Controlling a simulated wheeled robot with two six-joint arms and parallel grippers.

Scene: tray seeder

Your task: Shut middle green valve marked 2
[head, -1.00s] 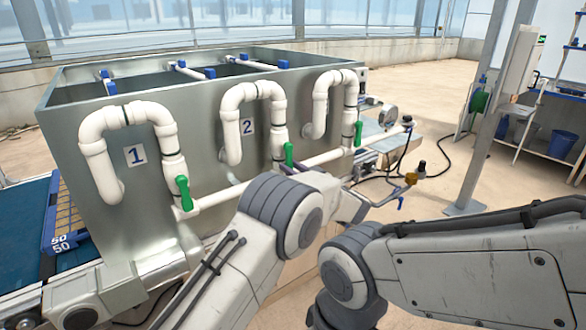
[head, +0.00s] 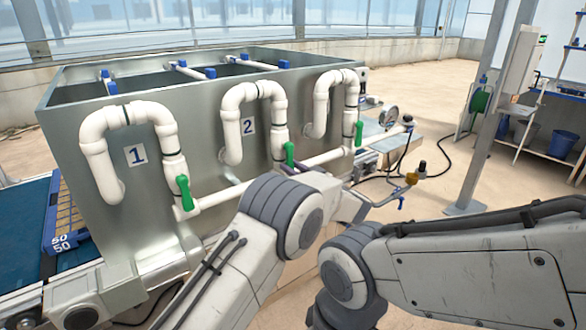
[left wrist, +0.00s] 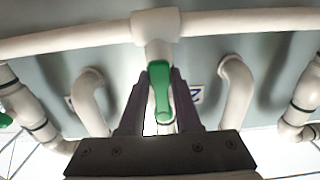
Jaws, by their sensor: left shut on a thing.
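The middle green valve handle (head: 289,153) sits on the white pipe next to the label 2 (head: 248,126), upright along the pipe in the head view. In the left wrist view the green handle (left wrist: 160,88) stands between the two dark fingers of my left gripper (left wrist: 159,97). My left gripper is shut on this handle. In the head view my left gripper (head: 304,170) is at the handle's lower end, partly hidden by my own wrist. My right gripper is not in view; only my right arm shows.
The valve by label 1 has a green handle (head: 184,193) to the left, and another green handle (head: 358,133) is to the right. A white horizontal pipe (head: 228,194) joins the valves along the metal tank (head: 215,186). A blue tray (head: 58,225) is at the left.

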